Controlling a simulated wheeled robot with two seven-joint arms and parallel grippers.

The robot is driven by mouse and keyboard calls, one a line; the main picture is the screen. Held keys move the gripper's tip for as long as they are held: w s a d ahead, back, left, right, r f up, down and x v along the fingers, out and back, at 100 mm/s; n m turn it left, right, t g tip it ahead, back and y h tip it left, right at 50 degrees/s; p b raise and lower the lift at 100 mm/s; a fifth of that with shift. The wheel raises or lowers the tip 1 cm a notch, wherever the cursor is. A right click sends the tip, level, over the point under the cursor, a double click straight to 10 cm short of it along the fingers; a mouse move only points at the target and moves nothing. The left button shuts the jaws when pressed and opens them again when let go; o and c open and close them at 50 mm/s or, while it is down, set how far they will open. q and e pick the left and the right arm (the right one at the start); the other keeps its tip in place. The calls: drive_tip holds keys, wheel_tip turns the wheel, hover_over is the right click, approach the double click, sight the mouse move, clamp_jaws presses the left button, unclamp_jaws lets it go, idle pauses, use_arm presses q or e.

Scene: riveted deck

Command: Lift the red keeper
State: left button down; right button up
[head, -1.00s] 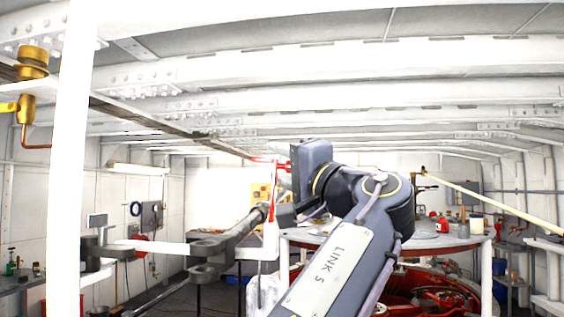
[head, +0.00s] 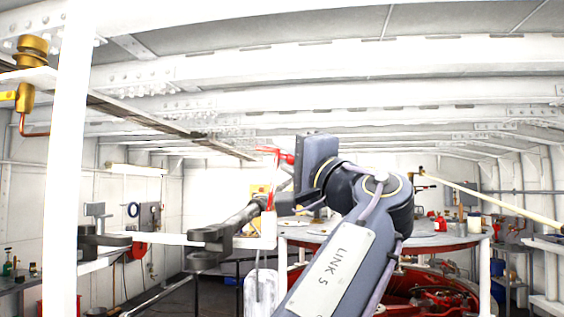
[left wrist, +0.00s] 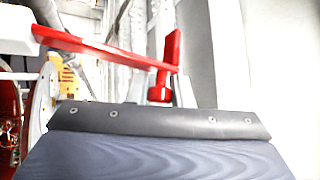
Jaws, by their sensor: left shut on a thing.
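The red keeper (head: 272,151) shows in the head view as a thin red piece at the left face of my left gripper (head: 292,158). In the left wrist view the keeper (left wrist: 115,54) is a red bar running across above the dark gripper edge (left wrist: 160,122), with an upright red part at its right end. My left gripper is shut on it; the fingertips are mostly hidden by the gripper body. A red and white upright strip shows just below the keeper in the head view. My right gripper is not in view.
A dark metal lever (head: 240,220) with forked fittings lies just left of and below the gripper. A white post (head: 68,170) stands at the left. A round table (head: 440,239) over red machinery is behind my arm. White ceiling beams run overhead.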

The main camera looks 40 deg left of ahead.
use_arm(q)
drive_tip(key=c, duration=1.3)
unclamp_jaws()
drive_tip(key=shift+f, duration=0.1)
drive_tip(key=shift+d+f, duration=0.2)
drive_tip(key=shift+d, duration=0.05)
drive_tip(key=b+v, duration=0.3)
drive_tip(key=v, duration=0.4)
drive_tip(key=shift+d+b, duration=0.15)
drive_tip(key=shift+b, duration=0.2)
